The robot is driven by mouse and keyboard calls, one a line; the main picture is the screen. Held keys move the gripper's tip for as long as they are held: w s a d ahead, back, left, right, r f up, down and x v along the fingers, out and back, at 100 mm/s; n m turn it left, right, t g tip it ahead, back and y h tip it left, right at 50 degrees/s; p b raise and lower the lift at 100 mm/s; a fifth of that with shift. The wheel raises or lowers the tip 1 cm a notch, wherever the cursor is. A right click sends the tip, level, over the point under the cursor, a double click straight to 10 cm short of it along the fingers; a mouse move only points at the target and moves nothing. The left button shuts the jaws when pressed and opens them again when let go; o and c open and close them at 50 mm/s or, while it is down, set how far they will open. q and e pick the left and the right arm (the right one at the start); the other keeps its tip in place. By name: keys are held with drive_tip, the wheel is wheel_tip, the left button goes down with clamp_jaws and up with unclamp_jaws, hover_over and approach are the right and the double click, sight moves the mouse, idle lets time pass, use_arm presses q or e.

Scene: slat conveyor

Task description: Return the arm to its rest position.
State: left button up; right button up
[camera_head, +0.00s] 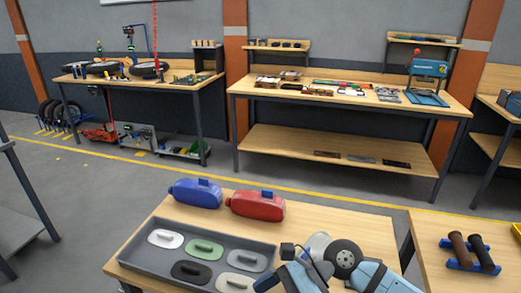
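My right arm comes in from the bottom edge, right of centre, its blue links folded in front of the near table. My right gripper (290,274) seems to be at the left end of this arm, low over the tray's right end. Its fingers cannot be made out, and I see nothing clearly held. My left arm and gripper are not in view.
The grey tray (143,259) on the near table (365,231) holds several oval pieces with handles. A blue bottle (196,193) and a red bottle (256,205) lie behind it. Dark grips on a blue stand (470,265) sit on the right table. Workbenches line the wall.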

wheel_tip(320, 180, up, 6)
drive_tip(key=m+t+y+p, duration=0.2)
drive_tip(key=m+t+y, duration=0.6)
drive_tip(key=m, duration=0.8)
drive_tip(key=d+f+m+t+h+p, duration=0.1)
drive_tip(key=d+f+m+t+h, duration=0.5)
drive_tip(key=m, duration=0.8)
drive_tip(key=d+f+m+t+h+p, duration=0.2)
drive_tip(key=d+f+m+t+h, duration=0.4)
drive_tip(key=m, duration=0.8)
drive_tip(key=s+d+f+m+g+h, duration=0.4)
drive_tip(key=s+d+f+m+h, duration=0.1)
drive_tip(key=s+f+m, duration=0.5)
drive_tip(key=shift+d+f+m+g+p, duration=0.15)
drive_tip(key=shift+f+m+g+p, duration=0.25)
drive_tip(key=shift+f, duration=0.1)
